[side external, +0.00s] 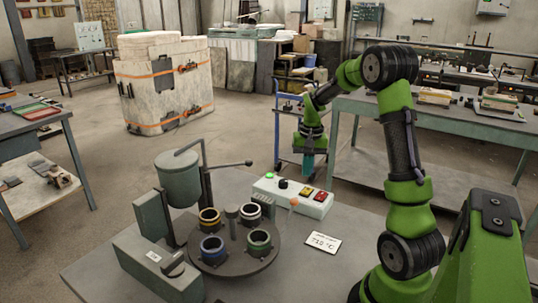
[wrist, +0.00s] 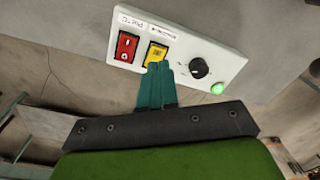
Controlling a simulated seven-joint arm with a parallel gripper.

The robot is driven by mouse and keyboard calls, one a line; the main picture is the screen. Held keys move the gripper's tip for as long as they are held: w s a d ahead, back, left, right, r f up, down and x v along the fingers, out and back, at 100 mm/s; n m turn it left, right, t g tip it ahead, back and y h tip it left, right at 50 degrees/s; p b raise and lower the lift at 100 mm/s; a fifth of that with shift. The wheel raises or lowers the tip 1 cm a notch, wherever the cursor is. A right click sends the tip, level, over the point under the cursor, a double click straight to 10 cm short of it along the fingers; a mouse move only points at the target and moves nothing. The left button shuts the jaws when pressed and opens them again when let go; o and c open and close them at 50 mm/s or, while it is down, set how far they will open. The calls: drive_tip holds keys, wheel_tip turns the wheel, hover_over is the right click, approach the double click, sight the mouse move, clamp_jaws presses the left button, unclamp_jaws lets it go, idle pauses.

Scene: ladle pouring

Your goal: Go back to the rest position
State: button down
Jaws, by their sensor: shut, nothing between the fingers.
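My gripper (side external: 307,165) hangs from the green arm, pointing down just behind the control box (side external: 290,196) in the side view. In the wrist view its teal fingers (wrist: 160,68) are together with nothing between them, and their tips overlap the lower edge of the yellow switch (wrist: 156,53). I cannot tell whether they touch it. The box also carries a red switch (wrist: 127,46), a black knob (wrist: 200,67) and a lit green lamp (wrist: 218,88). The ladle (side external: 180,176) is a grey-green pot on a stand, beside a round turntable (side external: 236,262).
Several moulds with coloured rings, one yellow-ringed (side external: 210,219), stand on the turntable. A white card (side external: 323,243) reading about 710 °C lies on the grey table (side external: 330,275). A steel workbench (side external: 440,112) and a blue trolley (side external: 288,130) stand behind. Open floor lies left of my gripper.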

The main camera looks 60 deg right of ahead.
drive_tip(key=s+a+r+n+t, duration=0.2)
drive_tip(key=a+r, duration=0.2)
drive_tip(key=a, duration=0.6)
drive_tip(key=s+a+r+n+t+y, duration=0.1)
drive_tip(key=s+a+r+n+t, duration=0.1)
drive_tip(key=a, duration=0.8)
drive_tip(key=s+a+r+n+t, duration=0.2)
drive_tip(key=a+r, duration=0.4)
drive_tip(key=a, duration=0.4)
drive_tip(key=shift+s+n+t+y, duration=0.35)
drive_tip(key=shift+s+n, duration=0.55)
drive_tip(key=shift+s, duration=0.3)
